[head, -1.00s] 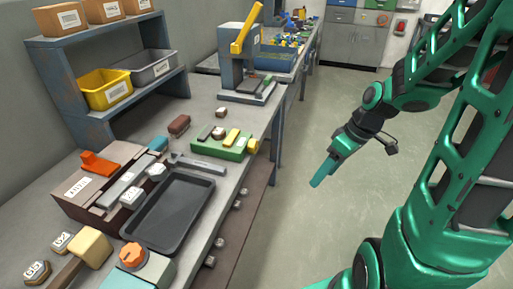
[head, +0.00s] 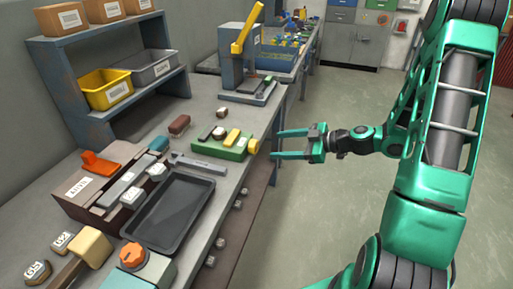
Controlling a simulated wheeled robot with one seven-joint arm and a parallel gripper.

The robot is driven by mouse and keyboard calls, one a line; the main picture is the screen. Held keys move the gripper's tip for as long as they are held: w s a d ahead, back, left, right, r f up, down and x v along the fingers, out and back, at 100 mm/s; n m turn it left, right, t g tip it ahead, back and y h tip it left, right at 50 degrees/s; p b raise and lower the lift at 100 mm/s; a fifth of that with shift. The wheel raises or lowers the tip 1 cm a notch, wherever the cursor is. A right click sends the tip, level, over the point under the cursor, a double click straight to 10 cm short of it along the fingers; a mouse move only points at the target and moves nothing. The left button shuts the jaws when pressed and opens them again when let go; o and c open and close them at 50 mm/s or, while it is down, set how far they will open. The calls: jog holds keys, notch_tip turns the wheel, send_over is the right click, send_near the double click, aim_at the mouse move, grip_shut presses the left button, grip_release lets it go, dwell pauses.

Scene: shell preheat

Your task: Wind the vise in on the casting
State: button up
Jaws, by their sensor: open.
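The green vise (head: 234,153) lies on the workbench at the middle of the head view, with yellow jaw pieces on top. A round yellow knob (head: 254,146) sticks out of its right end, towards the bench's front edge. A small brown-and-pale piece (head: 219,132) sits at the vise's far left part; I cannot tell for sure whether this is the casting or whether the jaws touch it. My gripper (head: 273,144) is open and empty, just right of the knob. Its two fingers point left at the knob, one on the far side and one on the near side, apart from it.
A black tray (head: 172,212) and a grey wrench-like tool (head: 198,164) lie nearer on the bench. A brown block (head: 179,124) lies left of the vise. A press with a yellow lever (head: 246,28) stands behind. The floor right of the bench is clear.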

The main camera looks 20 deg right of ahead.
aim_at(257, 146)
jog(key=x, duration=0.9)
jog(key=shift+w+a+f, duration=0.2)
jog(key=shift+a, duration=0.05)
